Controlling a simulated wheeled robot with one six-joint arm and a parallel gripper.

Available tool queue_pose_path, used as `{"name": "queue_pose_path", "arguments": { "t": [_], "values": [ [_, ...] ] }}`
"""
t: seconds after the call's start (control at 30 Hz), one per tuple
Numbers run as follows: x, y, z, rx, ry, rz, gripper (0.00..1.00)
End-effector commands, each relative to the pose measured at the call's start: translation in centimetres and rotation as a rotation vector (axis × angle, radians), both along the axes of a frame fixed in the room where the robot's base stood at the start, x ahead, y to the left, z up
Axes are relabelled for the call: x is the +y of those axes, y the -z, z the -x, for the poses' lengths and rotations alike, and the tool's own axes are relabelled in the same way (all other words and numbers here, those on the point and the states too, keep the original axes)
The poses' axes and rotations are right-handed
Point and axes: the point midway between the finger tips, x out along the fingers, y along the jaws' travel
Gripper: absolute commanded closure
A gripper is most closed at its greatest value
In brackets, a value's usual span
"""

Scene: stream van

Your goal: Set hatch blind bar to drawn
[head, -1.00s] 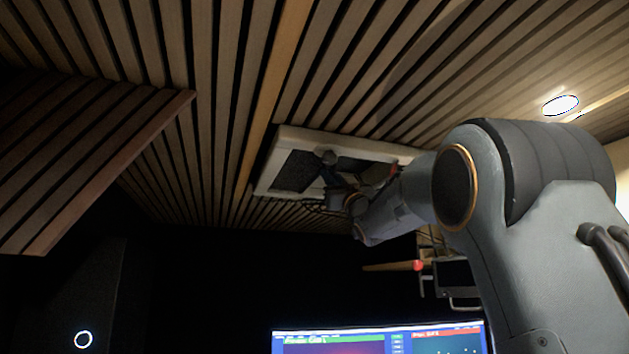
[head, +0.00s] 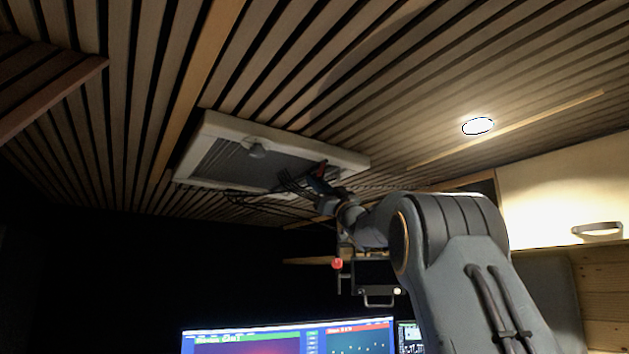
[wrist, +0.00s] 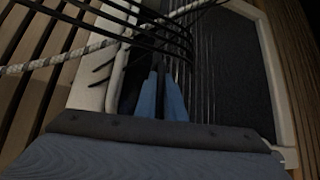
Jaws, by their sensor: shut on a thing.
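The ceiling hatch has a pale rectangular frame (head: 205,128) with a grey, finely lined panel (head: 225,160) across its opening. My gripper (head: 318,178) is up at the right end of the hatch, close under the frame. In the wrist view the two blue fingers (wrist: 162,92) are close together, shut on the hatch blind bar, which is mostly hidden behind the fingertips and dark cables. The pale frame (wrist: 96,82) also shows left of the fingers, and a dark mesh panel (wrist: 230,65) lies to their right.
Black cables (wrist: 150,25) and a speckled rope (wrist: 65,58) cross close by the fingers. A round knob-like part (head: 256,150) sits at the hatch. Ceiling slats surround it. A monitor (head: 285,338) stands below, a pale cabinet (head: 560,200) at the right.

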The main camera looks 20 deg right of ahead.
Motion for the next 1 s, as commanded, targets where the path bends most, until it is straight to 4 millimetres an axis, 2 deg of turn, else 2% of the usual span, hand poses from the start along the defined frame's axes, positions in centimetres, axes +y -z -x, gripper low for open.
{"name": "queue_pose_path", "arguments": {
  "t": [0.23,0.27,0.37,0.73,1.0],
  "values": [
    [0.0,-0.2,0.1,-0.002,0.0,0.0,1.0],
    [0.0,-0.2,0.1,-0.002,0.001,-0.001,0.89],
    [-0.1,-0.1,0.1,-0.002,0.001,-0.001,0.72],
    [-0.2,0.2,0.3,-0.002,0.002,0.0,0.72],
    [-1.3,2.9,2.5,-0.001,0.003,-0.001,0.72]
  ]
}}
